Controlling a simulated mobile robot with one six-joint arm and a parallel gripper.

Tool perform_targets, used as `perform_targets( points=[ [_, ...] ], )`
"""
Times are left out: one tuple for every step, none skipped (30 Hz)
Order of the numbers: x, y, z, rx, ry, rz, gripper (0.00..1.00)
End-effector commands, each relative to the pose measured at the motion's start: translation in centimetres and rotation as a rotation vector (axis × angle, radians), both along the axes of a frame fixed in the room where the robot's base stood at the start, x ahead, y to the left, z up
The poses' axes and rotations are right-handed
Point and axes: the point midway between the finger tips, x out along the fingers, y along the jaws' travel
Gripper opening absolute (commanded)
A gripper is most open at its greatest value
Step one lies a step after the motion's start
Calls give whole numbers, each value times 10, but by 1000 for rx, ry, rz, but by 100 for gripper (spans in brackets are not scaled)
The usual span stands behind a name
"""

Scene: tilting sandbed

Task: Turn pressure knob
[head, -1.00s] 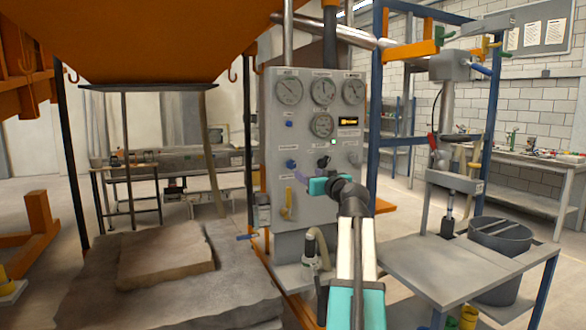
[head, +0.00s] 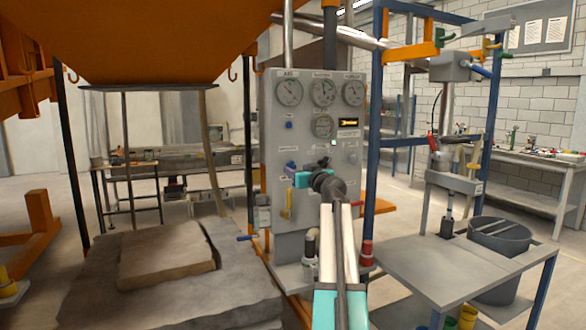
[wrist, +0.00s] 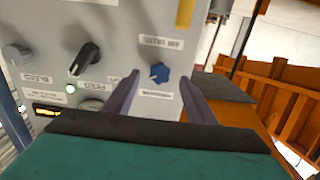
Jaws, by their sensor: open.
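A grey control panel (head: 308,215) stands in the middle of the head view. In the wrist view a blue knob (wrist: 159,73) sits on it between small labels too blurred to read surely. My gripper (wrist: 160,88) is open, with one dark finger on each side of that knob; no contact is visible. In the head view my gripper (head: 291,172) is at the panel's lower left, partly covering the blue knob. A black pointer knob (wrist: 86,58) sits to the left in the wrist view, with a grey knob (wrist: 16,55) farther left.
Dial gauges (head: 323,92) and a lit display (head: 348,122) are above the knobs. A green light (wrist: 70,88) shows near the black knob. A yellow handle (head: 287,205) is below my gripper. A grey table (head: 450,270) stands at right, the sandbed (head: 165,255) at left.

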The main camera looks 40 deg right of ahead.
Motion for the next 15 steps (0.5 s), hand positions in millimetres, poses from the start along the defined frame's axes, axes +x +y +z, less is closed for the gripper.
perform_targets(
  points=[
    [7,-3,1,0,1,1,51],
    [10,-4,1,0,1,1,51],
    [14,-6,1,0,1,1,51],
    [16,-7,2,0,0,1,51],
    [19,-8,2,0,0,1,51],
    [22,-9,2,0,0,1,51],
    [24,-10,2,0,0,1,51],
    [26,-10,2,0,0,1,51],
    [28,-11,1,0,0,1,51],
    [29,-11,1,0,0,0,51],
    [30,-12,1,0,0,0,51],
    [31,-12,1,0,0,0,51],
    [32,-12,1,0,0,0,51],
    [32,-13,0,0,0,0,51],
    [32,-13,0,0,0,0,51]
  ],
)
